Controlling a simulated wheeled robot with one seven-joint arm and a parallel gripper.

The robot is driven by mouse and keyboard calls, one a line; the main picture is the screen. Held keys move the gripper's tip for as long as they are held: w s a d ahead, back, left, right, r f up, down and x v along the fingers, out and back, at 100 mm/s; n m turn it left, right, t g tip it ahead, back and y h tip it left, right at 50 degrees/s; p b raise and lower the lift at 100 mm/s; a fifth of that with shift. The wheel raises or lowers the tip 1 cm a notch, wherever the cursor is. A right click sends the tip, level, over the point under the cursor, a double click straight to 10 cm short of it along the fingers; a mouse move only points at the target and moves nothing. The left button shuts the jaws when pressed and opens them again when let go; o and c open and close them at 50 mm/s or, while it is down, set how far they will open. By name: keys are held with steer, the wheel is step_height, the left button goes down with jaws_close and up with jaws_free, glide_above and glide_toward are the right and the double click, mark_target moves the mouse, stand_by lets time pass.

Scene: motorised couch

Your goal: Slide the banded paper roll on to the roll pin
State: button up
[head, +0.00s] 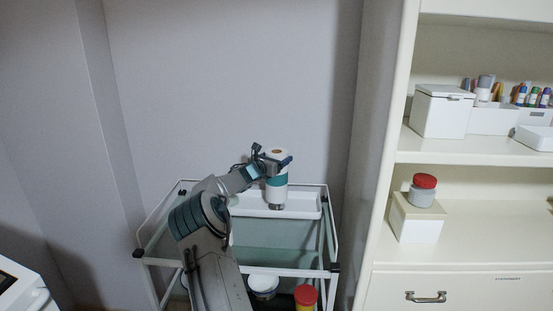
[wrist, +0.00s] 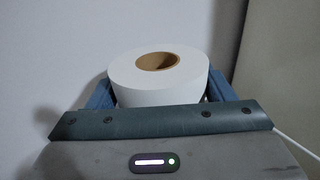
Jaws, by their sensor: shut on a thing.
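The banded paper roll (head: 277,191) is white with a teal band and stands upright above the white tray on the trolley. In the wrist view its white top and open brown cardboard core (wrist: 158,61) face up. My gripper (head: 274,164) is shut on the upper part of the roll, with its blue fingers (wrist: 221,87) on both sides of it. A short grey piece (head: 277,206) shows directly under the roll, perhaps the base of the roll pin. The pin itself is not visible, and I cannot tell whether the roll is around it.
The white tray (head: 308,205) lies on the trolley's top tier, inside a white rail. Jars, one red-lidded (head: 306,295), stand lower down. A cream shelf unit (head: 384,200) with boxes stands to the right. A plain wall is behind.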

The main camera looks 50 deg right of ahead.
steer(key=shift+f+b, duration=0.6)
steer(key=shift+f, duration=0.15)
steer(key=shift+s+f, duration=0.1)
steer(key=shift+f, duration=0.3)
steer(key=o, duration=1.2)
steer(key=shift+f, duration=0.1)
steer(key=o, duration=0.4)
steer(key=shift+f, duration=0.1)
steer(key=shift+w, duration=0.25)
steer(key=shift+s+r, duration=0.15)
steer(key=shift+r, duration=0.4)
steer(key=s+d+r+b, duration=0.2)
steer(key=s+r+b, duration=0.1)
steer(key=s+r, duration=0.7)
steer(key=shift+s+d, duration=0.4)
steer(key=shift+s, duration=0.15)
